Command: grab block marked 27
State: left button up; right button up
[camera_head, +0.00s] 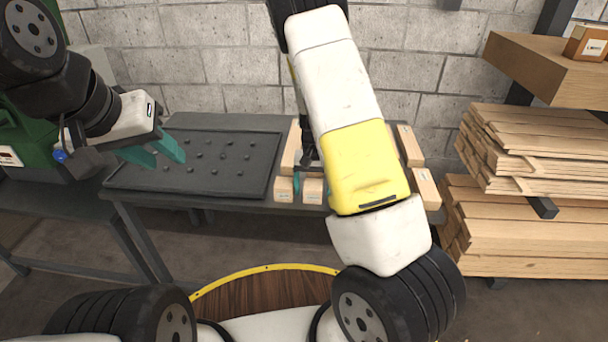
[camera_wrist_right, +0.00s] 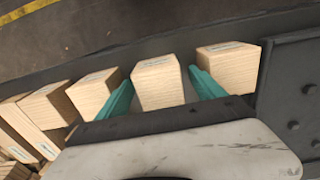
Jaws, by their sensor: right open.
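Several pale wooden blocks with small labels lie side by side on the grey bench; the labels are too small to read, so I cannot tell which is block 27. My right gripper (camera_wrist_right: 163,90) is open, its teal fingers on either side of one block (camera_wrist_right: 158,84). In the head view this is the second block from the left (camera_head: 313,190); my right arm partly hides the row. The end block (camera_wrist_right: 228,66) lies outside one finger, another block (camera_wrist_right: 94,92) outside the other. My left gripper (camera_head: 158,150) is open and empty above the dark studded tray (camera_head: 120,180).
The dark studded tray borders the block row on the left. Stacked planks (camera_head: 530,215) stand at the right, below a thick wooden shelf (camera_head: 550,70) carrying a small labelled box (camera_head: 588,44). A block wall closes off the back.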

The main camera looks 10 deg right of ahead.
jog(key=c, duration=1.5)
